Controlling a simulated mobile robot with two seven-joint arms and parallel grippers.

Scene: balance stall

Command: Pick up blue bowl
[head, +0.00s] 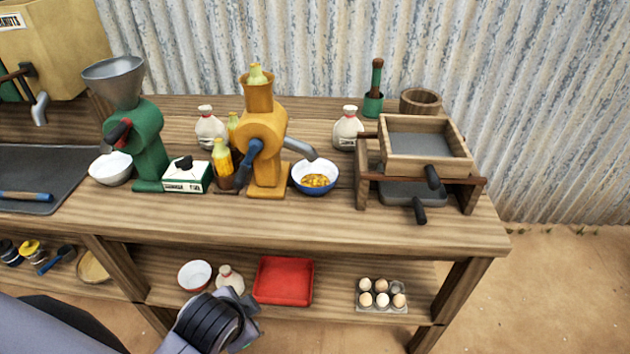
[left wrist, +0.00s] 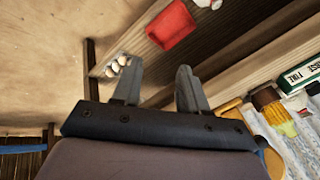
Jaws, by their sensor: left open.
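The blue bowl (head: 316,184) has a white inside, holds yellow kernels and stands on the counter under the spout of the orange grinder (head: 264,150). My left gripper (head: 240,335) is at the bottom of the head view, in front of the lower shelf, below and left of the bowl and well apart from it. In the left wrist view its two fingers (left wrist: 160,90) are spread with nothing between them. The bowl cannot be made out in the left wrist view. My right gripper is not in view.
The wooden counter (head: 330,228) also bears a green grinder (head: 145,140), a white bowl (head: 111,168), a green-and-white box (head: 187,178) and a wooden sieve (head: 425,150). The lower shelf holds a red tray (head: 284,280) and eggs (head: 381,293). The counter front right of the bowl is clear.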

